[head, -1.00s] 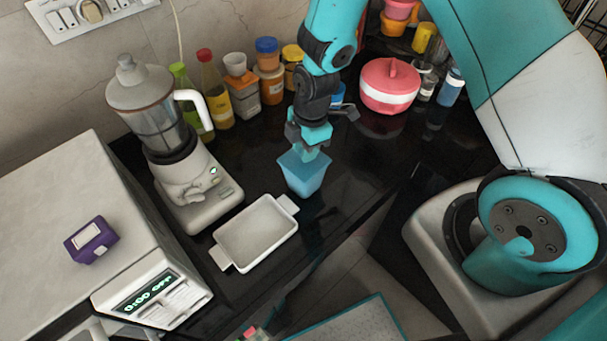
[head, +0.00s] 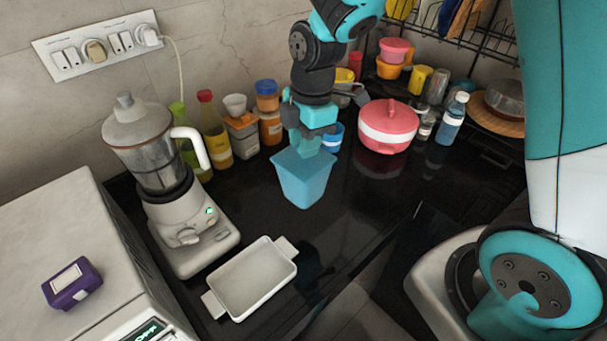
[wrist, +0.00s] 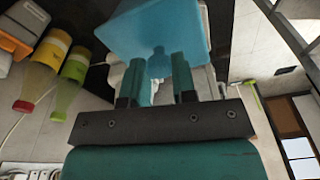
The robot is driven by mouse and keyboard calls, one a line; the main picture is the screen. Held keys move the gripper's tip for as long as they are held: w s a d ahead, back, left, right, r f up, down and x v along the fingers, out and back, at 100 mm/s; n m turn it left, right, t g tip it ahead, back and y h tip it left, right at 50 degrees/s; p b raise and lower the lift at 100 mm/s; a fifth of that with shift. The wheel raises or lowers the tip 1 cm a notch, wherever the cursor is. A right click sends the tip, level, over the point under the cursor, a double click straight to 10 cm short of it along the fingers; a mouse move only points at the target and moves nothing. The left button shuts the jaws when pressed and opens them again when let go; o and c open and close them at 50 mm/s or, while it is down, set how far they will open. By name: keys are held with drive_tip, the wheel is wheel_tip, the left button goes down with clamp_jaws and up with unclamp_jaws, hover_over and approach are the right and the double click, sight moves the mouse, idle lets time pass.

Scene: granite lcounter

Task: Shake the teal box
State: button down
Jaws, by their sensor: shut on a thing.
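The teal box (head: 303,180) is a light blue-teal, tapered container in the middle of the head view, above the black counter. My gripper (head: 306,152) is above it and shut on its upper part. In the wrist view the box (wrist: 160,28) fills the top middle, with the two teal fingers of my gripper (wrist: 160,75) against it. The fingers hide part of the box. The box looks held clear of the counter, but the exact gap is hard to tell.
A white tray (head: 252,280) lies in front of the box. A blender (head: 165,180) stands to the left, and a pink pot (head: 387,127) to the right. Bottles and jars (head: 215,135) line the wall. A purple box (head: 72,283) sits on a white appliance (head: 45,215).

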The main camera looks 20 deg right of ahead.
wheel_tip(320, 180, up, 13)
drive_tip(key=p, duration=0.4)
idle(2.7)
wheel_tip(320, 180, up, 5)
drive_tip(key=p, duration=0.5)
wheel_tip(320, 180, down, 5)
drive_tip(key=b, duration=0.4)
idle(1.5)
drive_tip(key=shift+b, duration=0.3)
